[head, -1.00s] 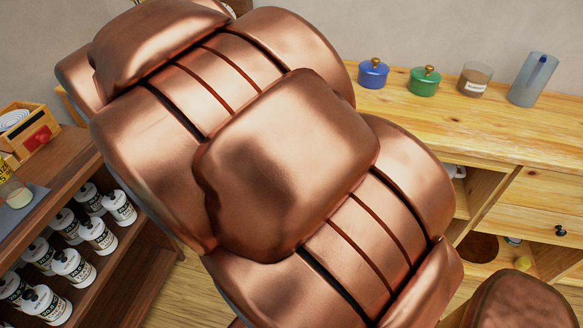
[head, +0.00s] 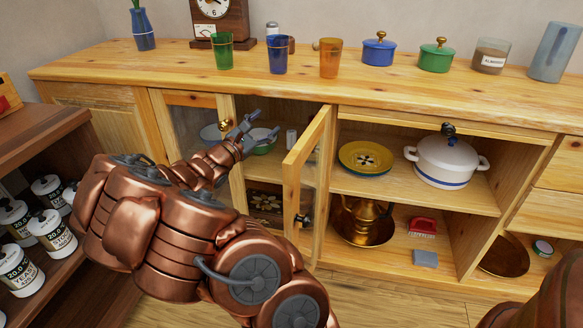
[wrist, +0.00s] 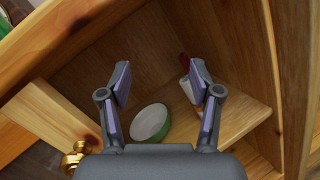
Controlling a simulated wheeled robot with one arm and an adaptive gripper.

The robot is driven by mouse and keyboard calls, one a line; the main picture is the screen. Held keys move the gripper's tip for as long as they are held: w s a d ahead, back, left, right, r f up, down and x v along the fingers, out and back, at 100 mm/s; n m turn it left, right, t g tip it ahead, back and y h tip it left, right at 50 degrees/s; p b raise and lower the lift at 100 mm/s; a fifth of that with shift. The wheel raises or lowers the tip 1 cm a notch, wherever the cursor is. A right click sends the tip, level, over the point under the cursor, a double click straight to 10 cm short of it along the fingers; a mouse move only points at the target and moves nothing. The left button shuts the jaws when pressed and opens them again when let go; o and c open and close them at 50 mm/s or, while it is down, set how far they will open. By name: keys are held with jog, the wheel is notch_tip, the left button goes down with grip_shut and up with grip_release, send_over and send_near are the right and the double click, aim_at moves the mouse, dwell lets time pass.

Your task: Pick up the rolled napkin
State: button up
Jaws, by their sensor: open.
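My gripper (head: 264,124) is open at the mouth of the cabinet compartment behind the open door. In the wrist view my gripper (wrist: 160,78) has its two fingers wide apart with nothing between the tips. A small white roll-like thing (head: 291,138), perhaps the rolled napkin, stands on the upper shelf to the right of the gripper. In the wrist view a white piece (wrist: 186,86) with a reddish bit above it shows beside the right finger, which partly hides it. I cannot tell for certain that it is the napkin.
A green bowl (wrist: 151,122) sits on the same shelf, left of the white piece. The open wooden door (head: 308,160) stands close on the right of my arm. The countertop (head: 330,88) runs above. A white pot (head: 445,165) and yellow plates (head: 366,158) fill the compartment to the right.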

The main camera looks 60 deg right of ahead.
aim_at(289, 135)
jog(key=d+f+n+b, duration=0.1)
jog(key=d+f+n, duration=0.1)
jog(key=f, duration=0.1)
jog(key=d+f+n+t+y+b, duration=0.1)
jog(key=d+f+n, duration=0.1)
jog(key=f+n, duration=0.1)
jog(key=s+d+f+n+t+b, duration=0.1)
jog(key=d+f+n, duration=0.1)
jog(key=d+f, duration=0.1)
jog(key=shift+f, duration=0.3)
jog(key=shift+w+d+b, duration=0.2)
jog(key=shift+d+b, duration=0.5)
jog(key=shift+d, duration=0.9)
jog(key=shift+w+d+b, duration=0.2)
jog(key=shift+d+b, duration=0.5)
jog(key=shift+d, duration=0.9)
jog(key=shift+d+r, duration=0.15)
jog(key=shift+d, duration=0.25)
grip_shut()
